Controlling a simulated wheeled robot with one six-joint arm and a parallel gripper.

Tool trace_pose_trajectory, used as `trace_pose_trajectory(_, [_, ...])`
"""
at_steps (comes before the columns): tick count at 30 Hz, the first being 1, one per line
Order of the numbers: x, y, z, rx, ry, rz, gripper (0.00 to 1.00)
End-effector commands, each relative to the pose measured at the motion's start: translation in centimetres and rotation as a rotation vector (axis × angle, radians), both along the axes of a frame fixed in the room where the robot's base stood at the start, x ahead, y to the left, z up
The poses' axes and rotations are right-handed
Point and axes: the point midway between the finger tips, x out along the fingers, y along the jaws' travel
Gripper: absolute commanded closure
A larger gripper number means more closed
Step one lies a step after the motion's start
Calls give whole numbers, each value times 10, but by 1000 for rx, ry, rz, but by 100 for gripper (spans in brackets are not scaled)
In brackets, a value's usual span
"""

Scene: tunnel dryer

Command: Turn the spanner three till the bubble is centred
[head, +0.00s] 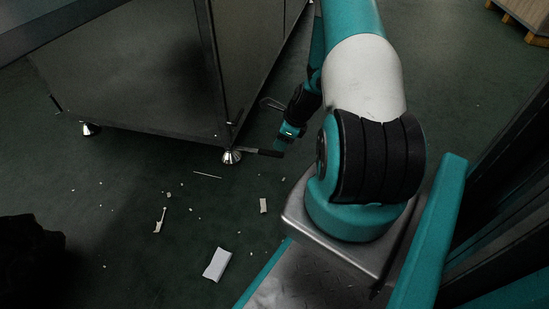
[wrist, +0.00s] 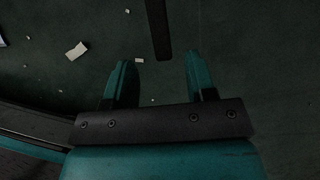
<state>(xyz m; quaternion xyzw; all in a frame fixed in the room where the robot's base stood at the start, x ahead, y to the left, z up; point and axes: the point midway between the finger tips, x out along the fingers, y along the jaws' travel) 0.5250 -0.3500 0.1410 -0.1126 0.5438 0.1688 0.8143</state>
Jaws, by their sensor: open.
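The spanner (head: 262,152) shows in the head view as a short dark handle sticking out to the right from the foot (head: 231,157) at the near corner of the steel machine. In the wrist view the spanner handle (wrist: 158,28) comes down from the top edge, its end between and just beyond the fingertips. My gripper (head: 284,143) is beside the handle's free end in the head view. In the wrist view my gripper (wrist: 158,60) is open, with a teal finger on each side of the handle's line and clear gaps. No bubble level can be made out.
The steel machine (head: 140,75) stands on small feet, another foot (head: 90,129) at its left. White scraps (head: 217,264) and small bits lie on the dark green floor. A wooden pallet (head: 520,15) is at the top right. A dark lump (head: 28,255) is at the lower left.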

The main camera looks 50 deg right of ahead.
Motion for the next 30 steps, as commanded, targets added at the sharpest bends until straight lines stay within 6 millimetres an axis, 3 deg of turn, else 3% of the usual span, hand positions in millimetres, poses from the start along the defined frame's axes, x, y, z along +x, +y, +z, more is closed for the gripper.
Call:
trace_pose_trajectory(1, [4,2,-19,1,0,3,49])
trace_pose_trajectory(3, [9,5,-31,1,0,4,49])
trace_pose_trajectory(9, [19,8,-53,0,0,2,49])
trace_pose_trajectory(22, [22,10,-58,-1,1,1,49])
trace_pose_trajectory(28, [22,10,-57,-1,1,1,95])
trace_pose_trajectory(30, [22,10,-57,-1,1,1,100])
